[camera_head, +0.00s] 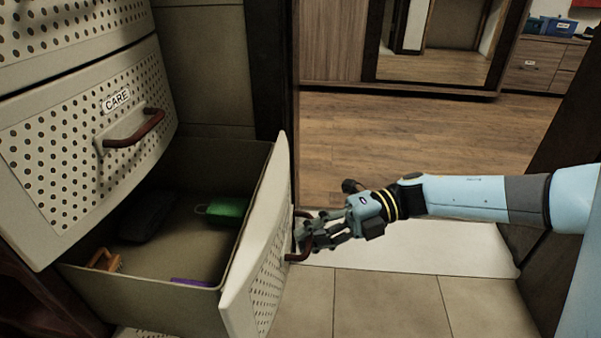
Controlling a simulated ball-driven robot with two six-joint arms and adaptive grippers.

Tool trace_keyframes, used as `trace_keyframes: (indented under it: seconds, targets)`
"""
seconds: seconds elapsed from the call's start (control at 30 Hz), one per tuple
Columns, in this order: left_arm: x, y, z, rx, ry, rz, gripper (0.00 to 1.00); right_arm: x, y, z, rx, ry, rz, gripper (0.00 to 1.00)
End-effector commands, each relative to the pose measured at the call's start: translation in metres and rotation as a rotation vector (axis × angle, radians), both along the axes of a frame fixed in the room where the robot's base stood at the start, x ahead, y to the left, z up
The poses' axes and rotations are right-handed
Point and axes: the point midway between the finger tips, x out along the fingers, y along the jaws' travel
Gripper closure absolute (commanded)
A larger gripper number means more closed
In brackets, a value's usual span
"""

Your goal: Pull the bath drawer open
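The bottom drawer (262,262) stands well open, its perforated cream front turned toward the right. Its label is not visible, so I cannot read whether it is the bath drawer. Its brown handle (297,257) is on the outer face. My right gripper (305,238) is at this handle, its fingers around the bar and partly hiding it. Inside the drawer lie a green item (227,209), a dark item (148,216), an orange item (104,260) and a purple item (193,283). My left gripper is not in view.
The closed drawer labelled CARE (70,150) is above, with a brown handle (135,128) sticking out. Tiled floor (385,300) and a pale mat (440,248) lie right of the open drawer. A dark panel (560,125) stands at the right.

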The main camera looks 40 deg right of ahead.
Motion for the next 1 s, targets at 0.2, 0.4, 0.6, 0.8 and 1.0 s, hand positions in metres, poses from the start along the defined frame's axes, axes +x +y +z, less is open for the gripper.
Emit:
trace_keyframes:
  seconds: [0.2,0.4,0.6,0.8,1.0]
  targets:
    - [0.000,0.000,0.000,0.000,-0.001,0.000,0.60,0.002,0.000,0.002,0.004,-0.001,-0.002,1.00]
    - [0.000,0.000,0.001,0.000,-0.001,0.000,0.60,0.002,0.000,0.002,0.003,-0.001,-0.001,0.75]
    - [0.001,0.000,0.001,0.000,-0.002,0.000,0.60,0.001,0.000,0.001,0.002,0.000,-0.001,0.66]
    - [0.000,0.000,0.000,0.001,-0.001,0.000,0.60,-0.002,-0.004,0.001,0.000,0.001,0.000,0.66]
    - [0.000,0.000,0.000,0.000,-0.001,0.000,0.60,-0.018,-0.032,0.006,-0.004,0.006,0.001,0.66]
